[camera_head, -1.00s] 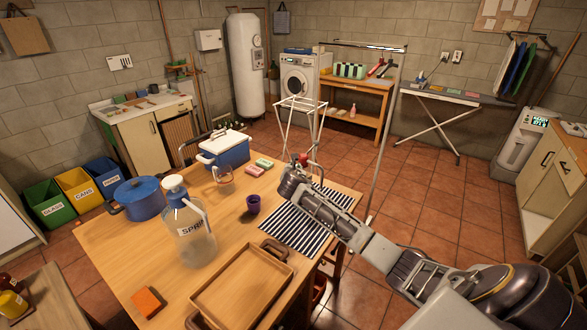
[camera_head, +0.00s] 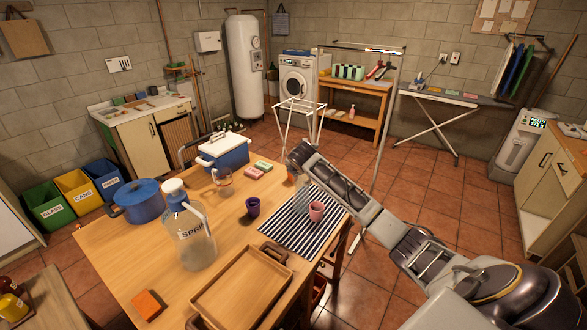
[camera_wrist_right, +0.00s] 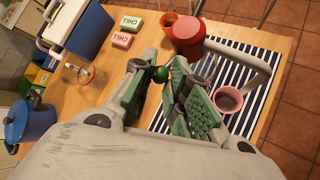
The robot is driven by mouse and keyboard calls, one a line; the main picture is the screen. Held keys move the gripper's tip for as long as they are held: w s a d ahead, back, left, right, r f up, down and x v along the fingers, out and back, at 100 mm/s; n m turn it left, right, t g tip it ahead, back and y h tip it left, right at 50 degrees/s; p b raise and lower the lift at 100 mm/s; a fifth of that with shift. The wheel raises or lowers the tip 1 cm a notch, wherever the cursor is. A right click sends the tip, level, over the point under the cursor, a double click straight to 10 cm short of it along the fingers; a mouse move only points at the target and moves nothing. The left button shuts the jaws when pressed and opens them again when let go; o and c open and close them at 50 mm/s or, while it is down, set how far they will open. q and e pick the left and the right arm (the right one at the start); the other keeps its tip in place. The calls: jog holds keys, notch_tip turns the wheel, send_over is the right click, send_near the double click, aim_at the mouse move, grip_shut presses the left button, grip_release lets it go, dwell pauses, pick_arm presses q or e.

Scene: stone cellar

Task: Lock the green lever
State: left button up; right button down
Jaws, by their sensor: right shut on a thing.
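My right gripper (camera_head: 296,153) is over the far right part of the wooden table, beyond the striped mat. In the right wrist view the gripper (camera_wrist_right: 160,82) is shut on a small round green knob (camera_wrist_right: 160,73), which I take to be the green lever's end. Its base and the rest of the lever are hidden by the fingers. A red round body (camera_wrist_right: 186,29) is just beyond the fingertips; I cannot tell whether the knob joins it. A grey bar (camera_wrist_right: 240,62) passes beside it over the mat. My left gripper is not in view.
A pink cup (camera_head: 316,211) stands on the striped mat (camera_head: 285,228). A purple cup (camera_head: 253,206), a glass mug (camera_head: 223,181), a blue cooler (camera_head: 229,157), a spray jug (camera_head: 187,235) and a wooden tray (camera_head: 241,290) share the table (camera_head: 125,258). An orange cup (camera_wrist_right: 168,19) is near the red body.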

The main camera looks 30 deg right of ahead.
jog(key=shift+w+d+r+m+g+y, duration=0.15)
jog(key=shift+d+r+m+g+y, duration=0.3)
jog(key=shift+y, duration=0.45)
jog(key=shift+r, duration=0.1)
jog(key=c, duration=1.3)
grip_release()
jog(key=shift+c, duration=0.2)
jog(key=v, duration=1.2)
